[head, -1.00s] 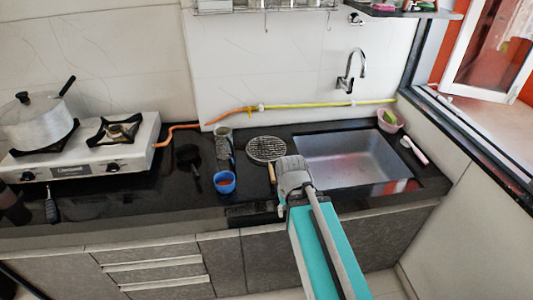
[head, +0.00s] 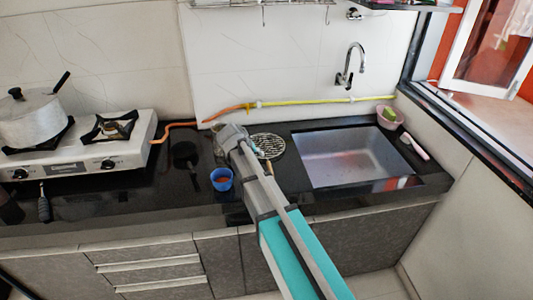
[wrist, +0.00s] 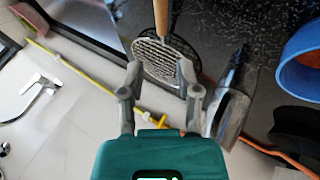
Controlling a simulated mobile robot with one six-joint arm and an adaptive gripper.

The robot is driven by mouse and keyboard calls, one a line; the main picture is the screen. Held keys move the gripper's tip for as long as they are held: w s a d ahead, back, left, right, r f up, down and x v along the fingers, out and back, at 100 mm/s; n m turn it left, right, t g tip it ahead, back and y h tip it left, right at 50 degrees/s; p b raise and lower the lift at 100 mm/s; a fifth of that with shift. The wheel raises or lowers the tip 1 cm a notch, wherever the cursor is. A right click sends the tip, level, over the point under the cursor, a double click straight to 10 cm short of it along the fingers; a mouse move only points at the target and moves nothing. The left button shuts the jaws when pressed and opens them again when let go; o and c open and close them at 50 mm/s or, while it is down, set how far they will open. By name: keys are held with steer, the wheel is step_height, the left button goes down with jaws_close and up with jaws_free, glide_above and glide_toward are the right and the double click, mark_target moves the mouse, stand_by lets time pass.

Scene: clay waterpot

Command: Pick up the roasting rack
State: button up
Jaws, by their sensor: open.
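The roasting rack (head: 268,146) is a round wire mesh with a wooden handle, lying flat on the black counter left of the sink. In the wrist view the mesh (wrist: 155,55) shows beyond my fingers, with the wooden handle (wrist: 161,18) running to the top edge. My gripper (wrist: 159,72) is open and empty, its two fingers to either side of the near part of the mesh in the picture. I cannot tell how high it is above the counter. In the head view my gripper (head: 232,138) is left of the rack.
A blue bowl (head: 221,180) stands front left of the rack; it also shows in the wrist view (wrist: 304,65). A grey metal item (wrist: 230,115) lies close right of my fingers in the wrist view. The sink (head: 350,158) is right, the stove (head: 90,150) far left.

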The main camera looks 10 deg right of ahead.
steer(key=shift+w+a+r+t, duration=0.15)
steer(key=shift+w+a, duration=0.15)
steer(key=shift+w, duration=0.2)
steer(key=shift+w+a+r+t, duration=0.15)
steer(key=shift+w+a, duration=0.1)
steer(key=shift+w, duration=0.25)
steer(key=shift+f, duration=0.2)
steer(key=b, duration=0.7)
glide_toward(268, 162)
steer(key=shift+w+x, duration=0.2)
steer(key=shift+x, duration=2.4)
steer(key=shift+a, duration=0.15)
steer(key=shift+b+x, duration=1.95)
steer(key=shift+x, duration=0.65)
steer(key=shift+s, duration=0.15)
jaws_close()
